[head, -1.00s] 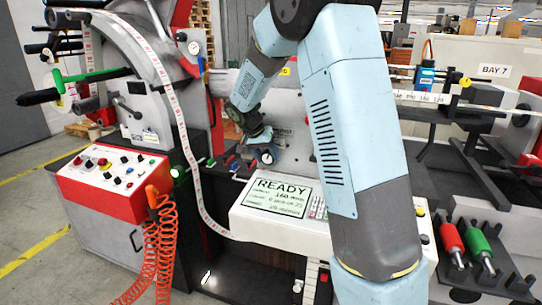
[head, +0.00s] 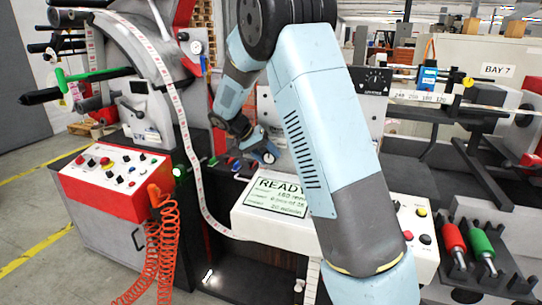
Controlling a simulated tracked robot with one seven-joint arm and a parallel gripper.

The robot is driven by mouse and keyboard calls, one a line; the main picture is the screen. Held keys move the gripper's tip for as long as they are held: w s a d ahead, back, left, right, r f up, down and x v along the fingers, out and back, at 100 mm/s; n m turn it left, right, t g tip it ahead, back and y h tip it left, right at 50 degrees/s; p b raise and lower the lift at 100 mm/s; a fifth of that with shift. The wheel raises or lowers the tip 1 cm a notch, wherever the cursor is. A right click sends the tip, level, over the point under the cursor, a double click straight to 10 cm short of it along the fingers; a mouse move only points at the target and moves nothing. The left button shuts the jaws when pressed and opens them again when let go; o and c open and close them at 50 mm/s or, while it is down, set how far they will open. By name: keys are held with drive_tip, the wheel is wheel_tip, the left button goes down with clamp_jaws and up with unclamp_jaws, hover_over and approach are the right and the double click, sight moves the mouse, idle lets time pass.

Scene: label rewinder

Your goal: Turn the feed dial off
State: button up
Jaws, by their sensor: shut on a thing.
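My gripper (head: 262,146) is at the grey front panel (head: 278,128) of the machine, left of my arm. It is small and partly covered in the head view. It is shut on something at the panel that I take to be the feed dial. The dial itself is hidden by the jaws, so its pointer cannot be read. The display (head: 276,196) below reads READY, with its right part covered by my arm.
A round gauge (head: 268,157) sits just below my gripper, with blue and red knobs (head: 236,164) to its left. A paper strip (head: 190,165) hangs at left, near a red control box (head: 115,172).

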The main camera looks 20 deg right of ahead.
drive_tip(key=shift+s+a+f, duration=0.1)
drive_tip(key=o, duration=1)
drive_tip(key=shift+o, duration=0.2)
drive_tip(key=v, duration=1.4)
